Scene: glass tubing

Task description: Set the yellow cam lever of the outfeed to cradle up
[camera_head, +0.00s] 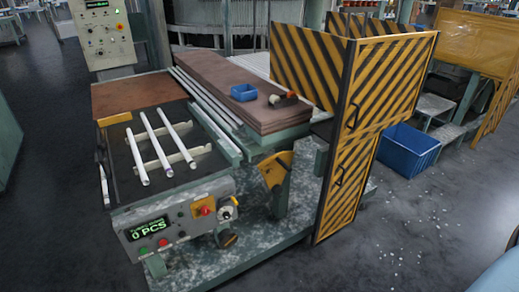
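The outfeed (230,178) is a dark bed in a grey-green frame, left of centre. Three white glass tubes (156,148) lie side by side across its pale notched cradle bars (200,151). A yellow curved plate or lever (277,170) sits just right of the bed. A small yellow piece (235,201) shows near a round hub (225,213) at the control box's right end. I cannot tell for certain which yellow part is the cam lever, nor its setting. Neither of my grippers is in view.
The front control box (172,228) reads 0 PCS and has a red-yellow switch (204,207). A striped guard (365,118) stands right of the machine. A blue crate (407,148) lies behind it. Dark floor is open at front right, with scattered white bits.

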